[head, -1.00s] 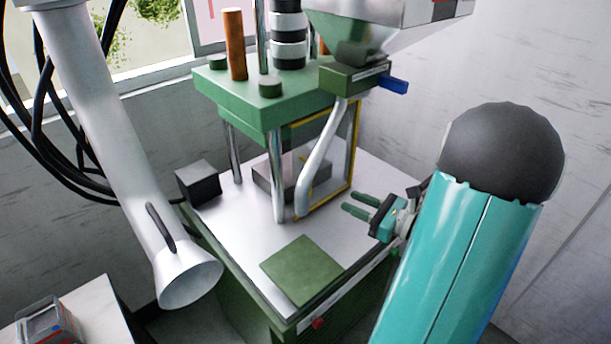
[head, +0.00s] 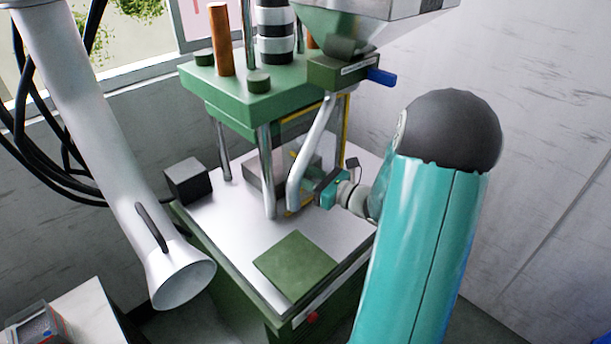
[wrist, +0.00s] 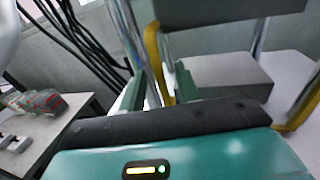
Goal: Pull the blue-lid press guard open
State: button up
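The press guard is a clear panel in a yellow frame (head: 345,115) on the right side of the green press (head: 245,92). Its yellow frame (wrist: 153,50) also shows in the wrist view, with a lower right corner at the right edge. My gripper (wrist: 160,85) has its green fingers apart, one on each side of the left yellow upright, with gaps visible. In the head view, my gripper (head: 308,188) is at the lower part of the guard, beside the slanted silver tube (head: 312,150). Its fingertips are partly hidden there. A blue part (head: 382,77) sticks out below the hopper.
A hopper (head: 360,25) overhangs the press. A white duct (head: 95,130) with black cables (head: 30,140) stands left. A wall is close at right.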

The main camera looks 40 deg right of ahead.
jog(key=shift+w, duration=0.2)
grip_shut()
jog(key=shift+s, duration=0.1)
